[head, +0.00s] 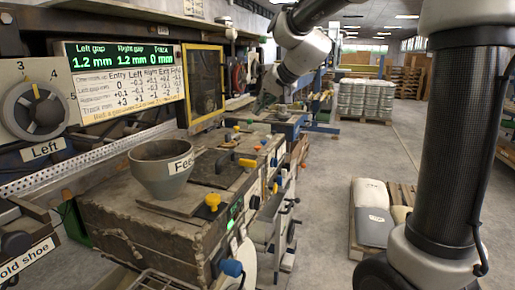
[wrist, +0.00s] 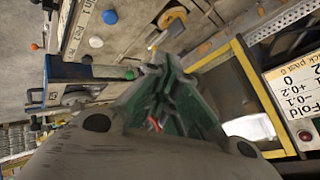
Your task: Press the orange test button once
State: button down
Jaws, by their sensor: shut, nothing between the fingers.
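My gripper (head: 264,103) hangs over the far part of the bench in the head view. In the wrist view its green-grey fingers (wrist: 163,75) are together with nothing between them. A round orange-red knob (wrist: 35,47) shows at the upper left of the wrist view, well apart from the fingers. I cannot tell which of these is the test button, and no test label is readable. A small red spot (wrist: 152,125) shows between the finger links.
The bench carries a grey funnel (head: 163,170), a yellow knob (head: 213,201) and a blue knob (head: 231,268). A yellow-framed panel (head: 204,85) stands behind it. The gap display (head: 122,55) reads 1.2, 1.2 and 0 mm. Open floor lies right of the bench.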

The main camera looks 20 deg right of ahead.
aim_at(257, 147)
jog(key=shift+f, duration=0.1)
jog(key=shift+f, duration=4.35)
jog(key=shift+f, duration=0.4)
jog(key=shift+f, duration=0.55)
jog(key=shift+r, duration=1)
